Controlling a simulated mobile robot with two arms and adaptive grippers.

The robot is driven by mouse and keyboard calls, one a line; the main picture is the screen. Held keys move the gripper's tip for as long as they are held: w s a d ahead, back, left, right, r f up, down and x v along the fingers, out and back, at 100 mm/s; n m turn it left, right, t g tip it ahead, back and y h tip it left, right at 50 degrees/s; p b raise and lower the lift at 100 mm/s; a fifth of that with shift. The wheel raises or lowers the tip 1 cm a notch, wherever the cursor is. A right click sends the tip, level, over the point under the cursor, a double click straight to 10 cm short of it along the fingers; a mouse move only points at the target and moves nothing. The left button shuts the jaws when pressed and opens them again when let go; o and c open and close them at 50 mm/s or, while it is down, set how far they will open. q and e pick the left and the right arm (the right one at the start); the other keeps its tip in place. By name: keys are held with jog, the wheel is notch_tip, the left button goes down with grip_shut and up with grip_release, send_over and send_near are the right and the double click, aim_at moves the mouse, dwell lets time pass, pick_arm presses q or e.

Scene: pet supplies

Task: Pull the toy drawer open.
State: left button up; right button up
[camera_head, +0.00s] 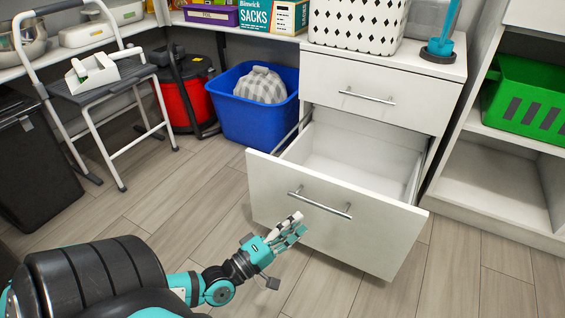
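The white cabinet has an upper drawer (375,82) that is shut. Below it, a deep lower drawer (270,200) is pulled well out, and its inside looks empty. I cannot tell from a label which one is the toy drawer. The lower drawer's front has a metal bar handle (322,206). My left gripper (302,223) is just below the handle's left part, in front of the drawer front. Its fingers look apart, with nothing between them, and not around the bar. My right gripper is not in view.
A blue bin (232,112) with a checked bag (262,85) stands left of the cabinet. Open shelves with a green crate (525,100) stand right. The front floor is clear.

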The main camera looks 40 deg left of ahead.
pick_arm(q)
jog(key=shift+v, duration=2)
